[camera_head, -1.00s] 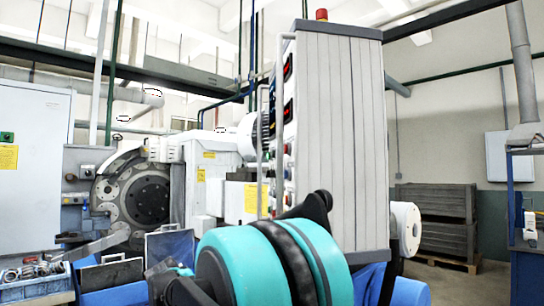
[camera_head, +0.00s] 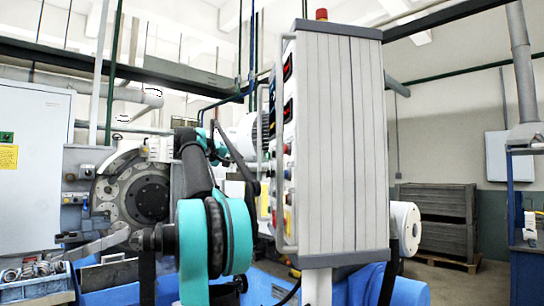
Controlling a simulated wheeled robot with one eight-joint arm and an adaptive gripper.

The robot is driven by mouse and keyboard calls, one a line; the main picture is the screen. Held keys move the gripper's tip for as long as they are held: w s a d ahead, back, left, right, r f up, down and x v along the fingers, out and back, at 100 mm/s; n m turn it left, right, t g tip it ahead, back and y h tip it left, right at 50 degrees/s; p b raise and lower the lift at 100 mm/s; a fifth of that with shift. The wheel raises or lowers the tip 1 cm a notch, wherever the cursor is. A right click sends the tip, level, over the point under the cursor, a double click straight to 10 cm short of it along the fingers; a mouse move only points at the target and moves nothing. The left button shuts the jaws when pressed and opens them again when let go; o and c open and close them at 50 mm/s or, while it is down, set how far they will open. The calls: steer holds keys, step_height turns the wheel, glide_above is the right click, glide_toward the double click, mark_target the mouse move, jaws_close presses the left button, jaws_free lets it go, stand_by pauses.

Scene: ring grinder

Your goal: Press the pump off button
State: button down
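The control cabinet (camera_head: 340,150) is a tall grey box with a red lamp on top, standing right of centre. Its button panel (camera_head: 283,150) faces left and shows as a narrow, steeply slanted strip with dark displays and small coloured buttons. I cannot tell which button is pump off; labels are not legible. My arm, with black links and teal joints, rises in front of the machine just left of the panel. It partly hides the space beside the lower panel. I cannot make out my gripper's fingers or any contact with a button.
A metal handrail (camera_head: 273,215) runs down the panel's edge. The ring grinder's large round disc (camera_head: 147,199) is behind my arm at left. A blue bin of metal rings (camera_head: 35,280) is at lower left. Dark stacked crates (camera_head: 436,220) stand at right, with open floor before them.

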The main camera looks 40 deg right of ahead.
mark_target(274, 154)
steer(key=shift+d+r, duration=0.15)
steer(key=shift+r, duration=0.45)
steer(key=shift+d+r, duration=0.15)
steer(key=shift+r, duration=0.45)
steer(key=shift+s, duration=0.1)
steer(key=s+d, duration=0.4)
steer(key=d, duration=0.3)
steer(key=shift+d, duration=0.35)
steer(key=shift+s, duration=0.1)
stand_by(0.5)
steer(key=shift+s+d, duration=0.15)
steer(key=shift+d, duration=0.2)
steer(key=shift+s+d, duration=0.3)
steer(key=shift+d, duration=0.2)
stand_by(0.8)
steer(key=shift+w+a, duration=0.1)
steer(key=shift+a, duration=0.05)
steer(key=shift+w+a, duration=0.35)
steer(key=shift+a, duration=0.3)
